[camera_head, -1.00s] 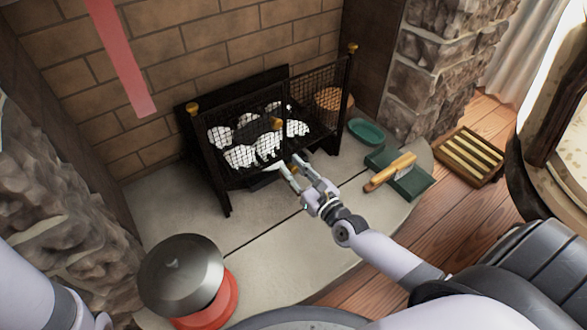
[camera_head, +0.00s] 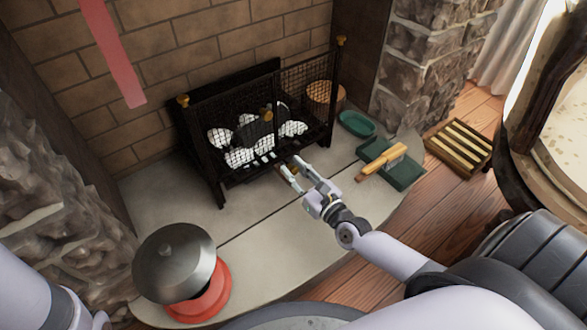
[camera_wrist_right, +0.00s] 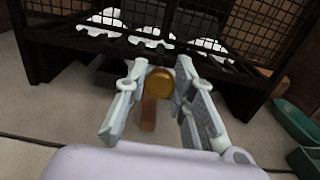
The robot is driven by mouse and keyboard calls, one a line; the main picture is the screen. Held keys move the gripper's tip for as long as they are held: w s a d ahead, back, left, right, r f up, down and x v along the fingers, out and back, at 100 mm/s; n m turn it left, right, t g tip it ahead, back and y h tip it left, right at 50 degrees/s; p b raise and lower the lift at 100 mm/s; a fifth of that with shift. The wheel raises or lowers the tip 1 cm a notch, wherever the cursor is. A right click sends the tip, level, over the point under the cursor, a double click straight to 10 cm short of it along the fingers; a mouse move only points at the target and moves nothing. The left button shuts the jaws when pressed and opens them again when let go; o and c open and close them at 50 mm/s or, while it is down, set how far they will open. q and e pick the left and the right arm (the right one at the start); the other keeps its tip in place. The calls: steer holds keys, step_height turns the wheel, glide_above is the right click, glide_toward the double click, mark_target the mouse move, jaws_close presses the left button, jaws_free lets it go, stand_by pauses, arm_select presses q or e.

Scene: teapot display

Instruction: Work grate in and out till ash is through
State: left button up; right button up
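The black iron fire basket (camera_head: 218,190) stands on the stone hearth before the brick wall. White ashy lumps (camera_head: 240,157) and a dark lump lie in it behind mesh, and pale gaps show low at its front. My right gripper (camera_head: 292,176) is at the basket's front edge. In the right wrist view its fingers (camera_wrist_right: 160,85) stand on both sides of a round brass knob (camera_wrist_right: 160,81), close against it. The grate behind the knob is mostly hidden. A brown stub shows below the knob. My left gripper is out of view.
A grey-lidded pot on a red base (camera_head: 208,298) stands front left. A green dish (camera_head: 357,124), a green tray (camera_head: 405,172) with a wooden-handled brush (camera_head: 382,161), and a slatted wooden box (camera_head: 459,147) lie to the right. The hearth's middle is clear.

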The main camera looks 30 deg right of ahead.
steer(key=o, duration=0.4)
steer(key=shift+o, duration=0.2)
steer(key=shift+s, duration=0.1)
steer(key=s, duration=0.4)
steer(key=s+d, duration=0.1)
steer(key=s, duration=0.7)
steer(key=shift+d, duration=0.35)
steer(key=shift+w, duration=0.1)
